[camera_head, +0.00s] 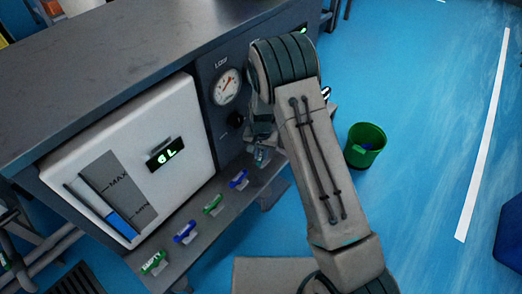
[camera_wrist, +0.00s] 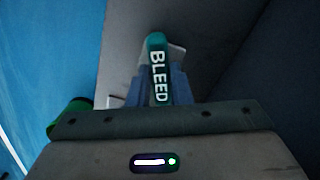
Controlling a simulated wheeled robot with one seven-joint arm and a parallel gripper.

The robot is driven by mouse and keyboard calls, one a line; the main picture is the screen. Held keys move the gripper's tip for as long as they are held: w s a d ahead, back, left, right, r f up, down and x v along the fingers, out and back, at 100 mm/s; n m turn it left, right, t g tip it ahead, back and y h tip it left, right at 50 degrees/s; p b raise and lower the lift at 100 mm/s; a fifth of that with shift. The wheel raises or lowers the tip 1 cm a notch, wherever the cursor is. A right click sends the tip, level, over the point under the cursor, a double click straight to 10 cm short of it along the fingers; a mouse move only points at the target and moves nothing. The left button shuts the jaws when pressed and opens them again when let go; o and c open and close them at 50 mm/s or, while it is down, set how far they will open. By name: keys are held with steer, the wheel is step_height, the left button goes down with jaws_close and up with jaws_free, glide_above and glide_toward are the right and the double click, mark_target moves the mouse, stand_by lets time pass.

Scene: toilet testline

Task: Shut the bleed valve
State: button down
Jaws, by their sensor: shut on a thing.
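The bleed valve's handle (camera_wrist: 158,78) is teal-green with white letters reading BLEED, in the wrist view. My gripper (camera_wrist: 158,90) has its two blue-grey fingers on either side of the handle and is shut on it. In the head view, my gripper (camera_head: 262,150) is by the right end of the shelf below the gauge panel, partly hidden by my arm. The bleed handle cannot be made out there. The valve's body is hidden in both views.
A pressure gauge (camera_head: 227,86) and a black knob (camera_head: 236,120) are on the bench front. A white tank (camera_head: 135,165) shows 6L. Several green and blue valve handles, one a green EMPTY handle (camera_head: 153,262), line the shelf. A green bin (camera_head: 365,146) stands on the floor at right.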

steer(key=m+p, duration=0.1)
steer(key=m, duration=0.3)
steer(key=shift+a+m+p, duration=0.1)
steer(key=shift+m+p, duration=0.3)
stand_by(0.4)
steer(key=c, duration=1.3)
jaws_free()
steer(key=shift+s, duration=0.1)
